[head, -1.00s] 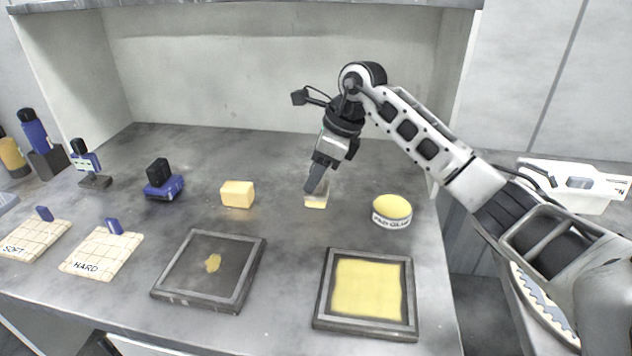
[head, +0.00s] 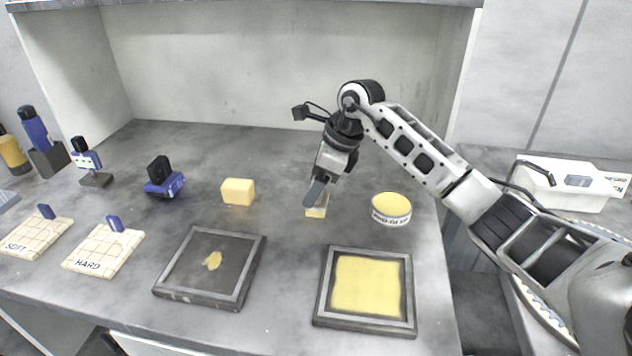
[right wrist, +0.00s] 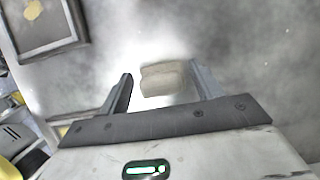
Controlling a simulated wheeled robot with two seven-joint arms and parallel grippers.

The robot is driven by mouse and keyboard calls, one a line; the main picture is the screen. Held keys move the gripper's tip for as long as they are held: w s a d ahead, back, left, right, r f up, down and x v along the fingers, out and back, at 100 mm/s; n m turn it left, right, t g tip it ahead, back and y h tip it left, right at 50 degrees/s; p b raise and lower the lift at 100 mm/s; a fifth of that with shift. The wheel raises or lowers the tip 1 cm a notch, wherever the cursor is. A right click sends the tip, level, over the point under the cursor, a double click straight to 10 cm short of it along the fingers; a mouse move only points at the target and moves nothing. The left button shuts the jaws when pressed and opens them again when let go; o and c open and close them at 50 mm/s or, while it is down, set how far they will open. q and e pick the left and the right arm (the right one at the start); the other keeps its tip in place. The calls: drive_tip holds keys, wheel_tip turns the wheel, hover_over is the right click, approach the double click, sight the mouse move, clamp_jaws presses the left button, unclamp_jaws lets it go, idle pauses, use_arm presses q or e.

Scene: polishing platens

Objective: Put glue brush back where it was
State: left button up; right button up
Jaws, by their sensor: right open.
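A small block with a pale top and yellow lower part, apparently the glue brush (head: 317,211), sits on the grey bench left of the glue pot. My right gripper (head: 317,192) is pointed down at it, the fingers partly covering it in the head view. In the right wrist view the beige block (right wrist: 163,80) shows between the two open fingers (right wrist: 160,90), with gaps on both sides. The round glue pot (head: 391,209), yellow on top with a white label, stands to the right. My left gripper is not in view.
A yellow block (head: 238,191) stands to the left. Two framed platens, one with a yellow patch (head: 208,297) and one covered yellow (head: 366,324), lie in front. Blue-black tools (head: 164,180) and SOFT and HARD pads (head: 103,250) are at left. The bench behind is clear.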

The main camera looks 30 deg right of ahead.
drive_tip(key=b+v, duration=0.1)
drive_tip(key=v, duration=1.1)
